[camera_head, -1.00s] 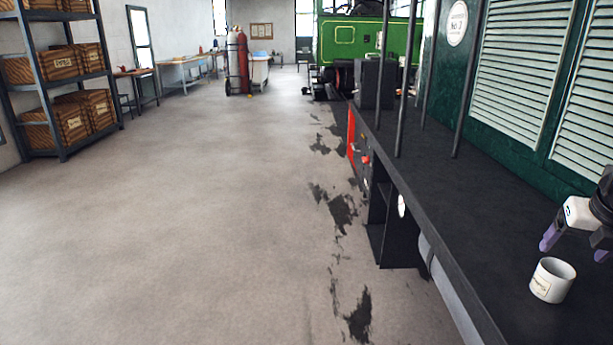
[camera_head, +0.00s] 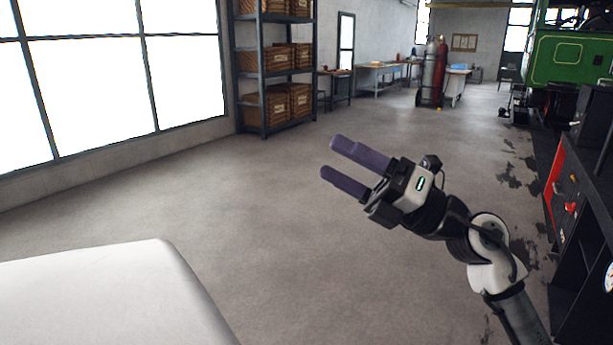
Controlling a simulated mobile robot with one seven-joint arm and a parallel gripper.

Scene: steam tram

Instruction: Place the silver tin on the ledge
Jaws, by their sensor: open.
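My gripper (camera_head: 345,168) is raised over the open floor in the middle of the view. Its two purple fingers are apart and point to the upper left, with nothing between them. The silver tin is out of view now. A second earlier, a pale tin with a label stood upright on the black ledge along the tram's side, close to the gripper. Only the far part of that black ledge (camera_head: 600,165) shows now, at the right edge.
A shelf rack (camera_head: 263,75) with wooden crates stands by the windows. Gas cylinders (camera_head: 432,75) and a workbench (camera_head: 382,68) are farther back. A green engine (camera_head: 570,60) is at the upper right. The concrete floor (camera_head: 230,220) between is clear.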

